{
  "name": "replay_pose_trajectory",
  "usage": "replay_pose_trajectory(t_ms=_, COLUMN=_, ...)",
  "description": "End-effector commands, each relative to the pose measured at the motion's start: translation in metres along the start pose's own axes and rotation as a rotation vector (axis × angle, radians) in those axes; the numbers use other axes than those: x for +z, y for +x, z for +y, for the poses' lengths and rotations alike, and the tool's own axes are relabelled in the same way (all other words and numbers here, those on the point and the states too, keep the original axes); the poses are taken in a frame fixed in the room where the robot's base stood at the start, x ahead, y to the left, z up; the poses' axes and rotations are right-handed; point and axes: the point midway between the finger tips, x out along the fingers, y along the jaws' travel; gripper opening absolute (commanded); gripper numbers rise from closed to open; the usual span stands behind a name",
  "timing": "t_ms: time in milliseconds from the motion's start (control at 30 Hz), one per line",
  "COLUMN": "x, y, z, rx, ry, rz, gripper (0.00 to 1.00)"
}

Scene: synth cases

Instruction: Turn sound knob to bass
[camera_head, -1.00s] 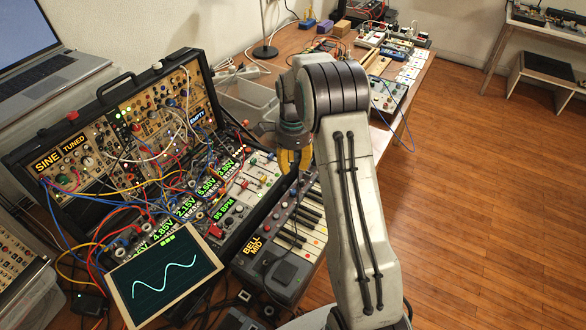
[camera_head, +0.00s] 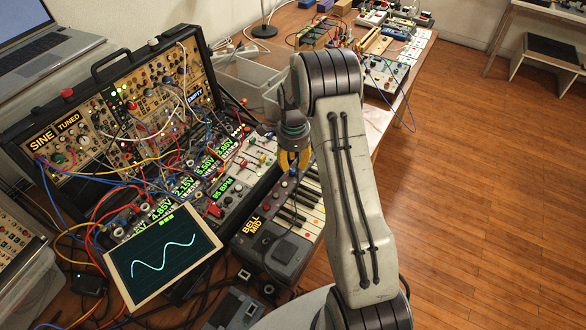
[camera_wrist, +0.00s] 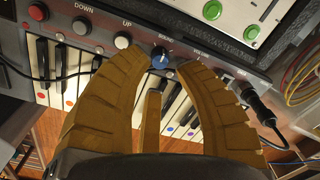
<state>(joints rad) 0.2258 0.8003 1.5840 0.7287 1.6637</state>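The sound knob (camera_wrist: 160,57) is a small round blue knob under the label SOUND on the keyboard's panel in the wrist view. My gripper (camera_wrist: 158,62) is open, with its yellow-brown fingertips on either side of the knob; I cannot tell whether they touch it. In the head view my gripper (camera_head: 294,160) hangs over the keyboard (camera_head: 307,216), and the knob is hidden there. The keyboard's small display (camera_head: 254,234) reads BELL and MID.
A black plug with a cable (camera_wrist: 260,105) stands right of the fingers. Red and grey buttons (camera_wrist: 38,12) line the panel's left. Left of the keyboard stand a patched synth case (camera_head: 110,130) and a tablet with a sine wave (camera_head: 163,256).

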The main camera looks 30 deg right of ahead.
Motion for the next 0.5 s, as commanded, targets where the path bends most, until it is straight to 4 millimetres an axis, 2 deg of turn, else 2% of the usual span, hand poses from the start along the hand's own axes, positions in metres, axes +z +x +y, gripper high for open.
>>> replay_pose_trajectory(t_ms=200, x=0.0, y=0.025, z=0.001, rx=0.003, ry=-0.001, rz=0.0, gripper=0.29)
replay_pose_trajectory(t_ms=500, x=0.0, y=0.038, z=0.0, rx=-0.001, ry=-0.001, rz=0.0, gripper=0.29)
